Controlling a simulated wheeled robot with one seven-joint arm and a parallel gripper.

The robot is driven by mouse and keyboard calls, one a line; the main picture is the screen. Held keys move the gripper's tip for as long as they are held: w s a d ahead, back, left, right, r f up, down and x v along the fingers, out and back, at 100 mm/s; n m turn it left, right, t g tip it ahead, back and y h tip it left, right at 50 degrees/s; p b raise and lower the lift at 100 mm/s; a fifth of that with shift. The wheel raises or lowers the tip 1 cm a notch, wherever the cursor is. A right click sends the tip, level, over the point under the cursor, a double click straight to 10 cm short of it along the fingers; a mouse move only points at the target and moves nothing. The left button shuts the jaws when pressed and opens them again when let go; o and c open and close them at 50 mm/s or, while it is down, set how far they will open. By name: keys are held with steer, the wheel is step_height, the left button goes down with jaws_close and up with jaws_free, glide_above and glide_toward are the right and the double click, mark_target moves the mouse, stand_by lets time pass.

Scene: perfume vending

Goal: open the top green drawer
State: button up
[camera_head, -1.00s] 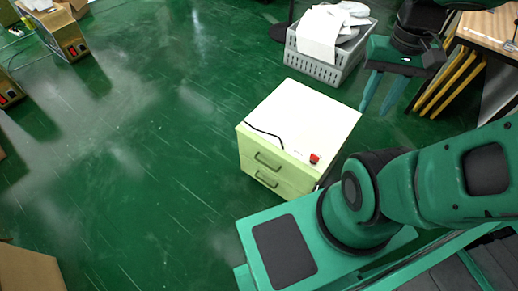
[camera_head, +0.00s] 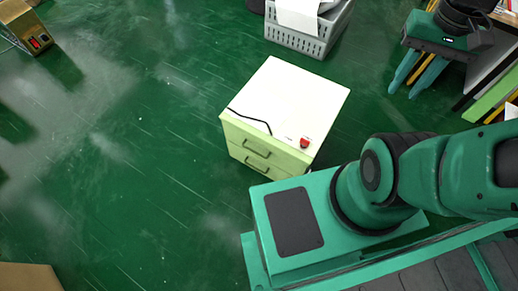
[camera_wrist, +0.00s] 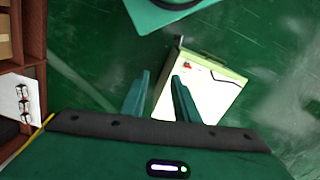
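A small pale-green cabinet with a white top (camera_head: 285,95) stands on the floor near the middle of the head view. The top green drawer (camera_head: 275,148) and the lower drawer (camera_head: 270,168) both look closed. My gripper (camera_head: 408,84) is open and empty, right of the cabinet and apart from it. In the wrist view, the cabinet (camera_wrist: 212,92) lies beyond my gripper (camera_wrist: 160,74), and the right finger overlaps its picture.
A red button (camera_head: 304,142) and a dark cable (camera_head: 248,121) are on the cabinet top. A grey crate (camera_head: 300,40) with white items stands behind it. A cardboard box (camera_head: 28,278) is at lower left. The green floor left of the cabinet is clear.

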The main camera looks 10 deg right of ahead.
steer(key=w+a+f+n+h, duration=0.1)
steer(key=w+a+f+n, duration=0.35)
steer(key=w+f, duration=0.55)
steer(key=w+a+f+n+h, duration=0.1)
steer(key=w+a+f+n, duration=0.2)
steer(key=w+a+f, duration=0.6)
steer(key=n+t, duration=0.2)
steer(key=n, duration=0.6)
glide_toward(257, 153)
steer(key=x, duration=0.7)
steer(key=shift+w+f, duration=0.2)
